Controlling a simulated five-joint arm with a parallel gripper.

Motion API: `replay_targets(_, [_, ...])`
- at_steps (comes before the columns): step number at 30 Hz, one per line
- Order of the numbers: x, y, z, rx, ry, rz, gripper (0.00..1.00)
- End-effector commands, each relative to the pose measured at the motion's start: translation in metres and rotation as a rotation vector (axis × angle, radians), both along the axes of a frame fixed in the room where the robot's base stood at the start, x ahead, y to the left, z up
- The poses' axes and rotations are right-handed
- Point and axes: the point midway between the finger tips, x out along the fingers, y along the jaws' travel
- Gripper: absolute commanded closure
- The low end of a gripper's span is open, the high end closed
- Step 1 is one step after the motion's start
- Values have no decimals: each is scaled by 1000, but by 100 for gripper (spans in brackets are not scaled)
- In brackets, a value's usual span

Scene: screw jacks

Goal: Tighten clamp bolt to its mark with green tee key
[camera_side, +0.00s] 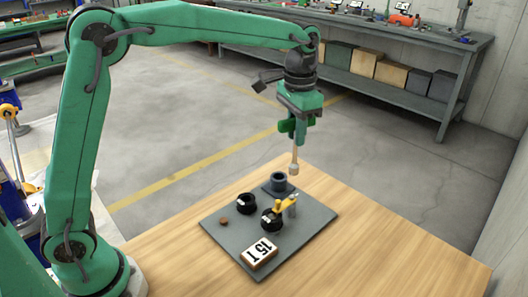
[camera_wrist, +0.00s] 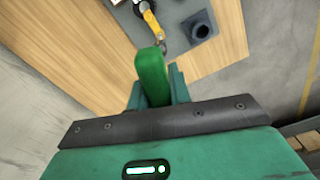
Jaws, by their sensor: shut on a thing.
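My gripper (camera_side: 298,124) is shut on the green tee key (camera_side: 294,160), whose pale shaft hangs nearly upright with a wider end at the bottom. The key's green handle (camera_wrist: 152,76) fills the space between my fingers (camera_wrist: 158,98) in the wrist view. The key's lower end is apart from the grey plate (camera_side: 314,221), above and near a dark blue-grey hollow post (camera_side: 278,181). A yellow arm (camera_side: 285,205) with a small grey end stands by a black round part on the plate. I cannot make out the clamp bolt or its mark.
The wooden table (camera_side: 390,262) is clear to the right. A bench with boxes (camera_side: 362,63) stands behind.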

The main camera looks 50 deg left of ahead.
Motion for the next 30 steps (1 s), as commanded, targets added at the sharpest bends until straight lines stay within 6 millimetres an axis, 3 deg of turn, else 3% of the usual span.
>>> replay_targets(11, [0, 0, 1, -1, -2, -154, 100])
replay_targets(20, [0, 0, -1, 0, -1, -170, 100])
replay_targets(30, [0, 0, -28, 0, 1, -169, 100])
